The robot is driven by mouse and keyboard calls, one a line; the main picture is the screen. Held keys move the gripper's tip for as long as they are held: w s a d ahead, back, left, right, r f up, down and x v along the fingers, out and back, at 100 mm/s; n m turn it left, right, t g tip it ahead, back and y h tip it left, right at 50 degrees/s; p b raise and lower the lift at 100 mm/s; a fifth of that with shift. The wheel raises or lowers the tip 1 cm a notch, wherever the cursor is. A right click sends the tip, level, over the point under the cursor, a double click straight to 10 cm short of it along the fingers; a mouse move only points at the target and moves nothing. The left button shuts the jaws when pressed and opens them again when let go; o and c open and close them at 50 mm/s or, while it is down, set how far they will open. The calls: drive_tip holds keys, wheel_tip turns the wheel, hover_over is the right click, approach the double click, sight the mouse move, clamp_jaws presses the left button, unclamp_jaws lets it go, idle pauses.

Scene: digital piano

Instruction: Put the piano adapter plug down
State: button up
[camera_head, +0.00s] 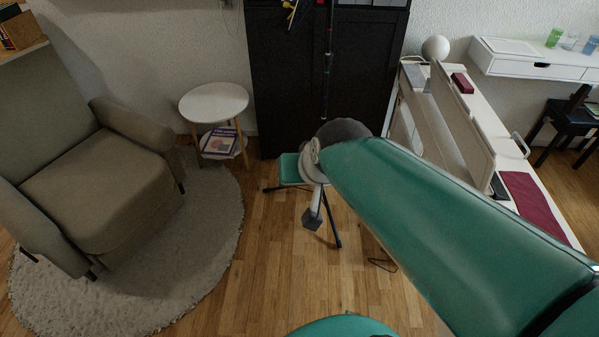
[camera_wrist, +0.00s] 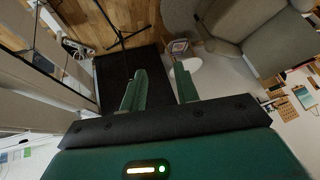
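In the wrist view, my gripper (camera_wrist: 160,88) has two green fingers standing clearly apart, with nothing visible held between them. In the head view, my green arm reaches forward from the lower right. Its far end is over the floor in front of the black cabinet, and the fingers cannot be made out there. A small dark grey block (camera_head: 312,218) hangs below a pale stem at the arm's end. I cannot tell whether it is the plug or part of my wrist. I cannot identify the piano adapter plug for sure in either view.
The white piano desk (camera_head: 513,151) stands at right, and the black cabinet (camera_head: 290,85) is behind. A round white side table (camera_head: 213,101) and an armchair (camera_head: 105,185) on a round rug (camera_head: 215,240) are at left. Wooden floor (camera_head: 265,265) is open between them. A stand's dark legs (camera_wrist: 120,38) show in the wrist view.

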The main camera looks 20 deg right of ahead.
drive_tip(key=s+r+n+g, duration=0.1)
drive_tip(key=s+r+n, duration=0.1)
drive_tip(key=s, duration=0.5)
drive_tip(key=shift+s+a+r+h, duration=0.15)
drive_tip(key=shift+s+a+h, duration=0.1)
drive_tip(key=shift+h, duration=0.15)
drive_tip(key=shift+d, duration=0.2)
